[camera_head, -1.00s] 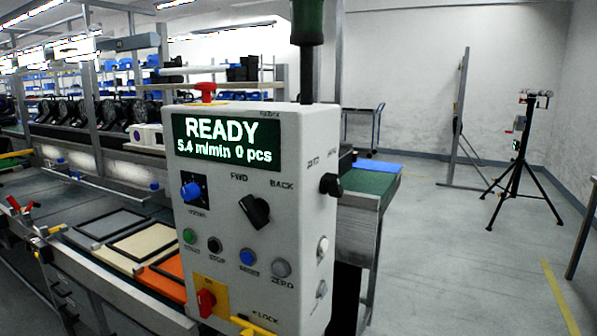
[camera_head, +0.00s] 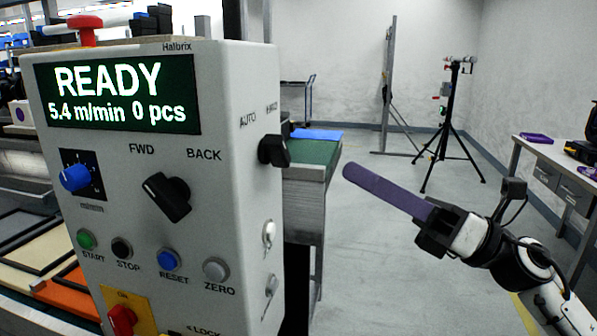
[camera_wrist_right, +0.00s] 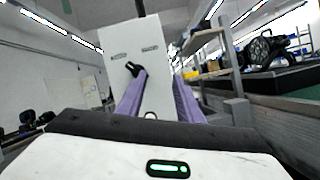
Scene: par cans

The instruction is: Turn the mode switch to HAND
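The mode switch (camera_head: 273,150) is a black knob on the right side face of the grey control box (camera_head: 225,215), below an AUTO label and a second, blurred label. Which label it points at is hard to tell. My right gripper (camera_head: 348,172) is to the right of the switch, apart from it, with purple fingers pointing left towards the box. In the right wrist view the two purple fingers (camera_wrist_right: 160,82) are spread with an empty gap, and the black switch (camera_wrist_right: 134,69) shows beyond the left fingertip. My left gripper is not in view.
The box front has a READY display (camera_head: 118,95), a black FWD/BACK knob (camera_head: 167,196), a blue dial (camera_head: 75,178) and several buttons. A red button (camera_head: 84,30) tops the box. Silver toggles (camera_head: 269,233) sit below the mode switch. A green-topped bench (camera_head: 318,155) stands behind.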

